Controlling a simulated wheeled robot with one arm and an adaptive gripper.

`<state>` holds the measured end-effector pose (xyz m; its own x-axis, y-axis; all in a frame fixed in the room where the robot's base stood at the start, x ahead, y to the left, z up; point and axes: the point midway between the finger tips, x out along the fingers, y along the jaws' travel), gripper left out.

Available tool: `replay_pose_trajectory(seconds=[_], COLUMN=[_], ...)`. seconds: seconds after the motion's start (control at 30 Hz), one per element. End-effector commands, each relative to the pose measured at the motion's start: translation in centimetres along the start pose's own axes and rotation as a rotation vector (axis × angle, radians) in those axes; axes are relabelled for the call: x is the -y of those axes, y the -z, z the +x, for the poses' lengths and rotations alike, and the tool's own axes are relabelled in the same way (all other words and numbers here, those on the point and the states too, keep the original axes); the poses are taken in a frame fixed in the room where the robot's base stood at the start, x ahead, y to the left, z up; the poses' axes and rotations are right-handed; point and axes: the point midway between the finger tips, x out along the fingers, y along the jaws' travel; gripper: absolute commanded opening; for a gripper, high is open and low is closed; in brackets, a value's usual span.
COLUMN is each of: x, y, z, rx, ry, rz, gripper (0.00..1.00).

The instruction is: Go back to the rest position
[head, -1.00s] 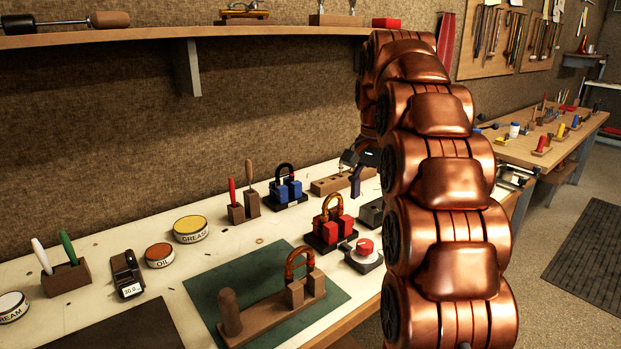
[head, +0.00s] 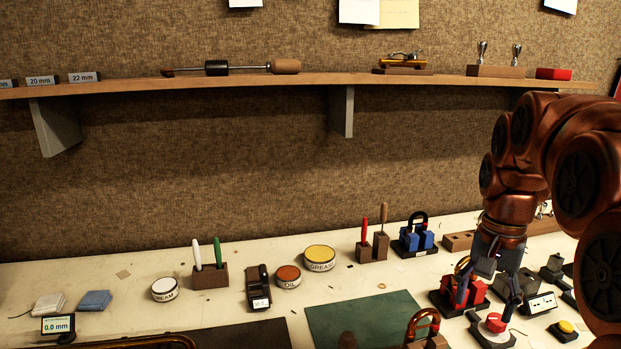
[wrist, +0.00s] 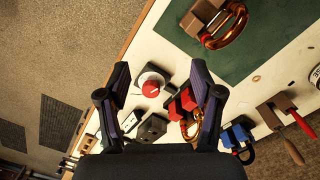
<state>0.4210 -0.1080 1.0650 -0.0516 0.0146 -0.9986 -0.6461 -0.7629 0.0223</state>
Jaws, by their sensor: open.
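My gripper (head: 484,300) is open and empty in the head view, above the right part of the bench. It hangs from the copper-coloured arm, in front of a red block holder (head: 463,290) with a copper U-shaped tube and close to a red knob (head: 495,322). In the wrist view my open fingers (wrist: 160,82) frame the red knob (wrist: 151,88) and the red block holder (wrist: 182,103), with nothing between the fingertips. I cannot tell the exact height above the bench.
A green mat (head: 365,313) lies left of the gripper; a copper tube (head: 424,325) stands at its front edge. A blue block holder (head: 416,238) stands behind. A wooden shelf (head: 340,80) runs above the bench. Cream, oil and grease tins (head: 320,258) stand left.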

Motion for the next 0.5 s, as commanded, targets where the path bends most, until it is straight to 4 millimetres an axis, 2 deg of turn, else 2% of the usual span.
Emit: replay_pose_trajectory(seconds=[0.03, 0.1, 0.33, 0.5], x=[0.0, -0.1, -0.7, -1.9], y=[-1.7, -3.6, -9.7, -14.3], z=[-0.1, 0.2, 1.9, 3.4], rx=[0.009, 0.016, 0.037, 0.055], ry=[-0.005, -0.010, -0.022, -0.032], rz=[-0.040, -0.094, -0.272, -0.400], gripper=[0.66, 0.66, 0.66, 0.66])
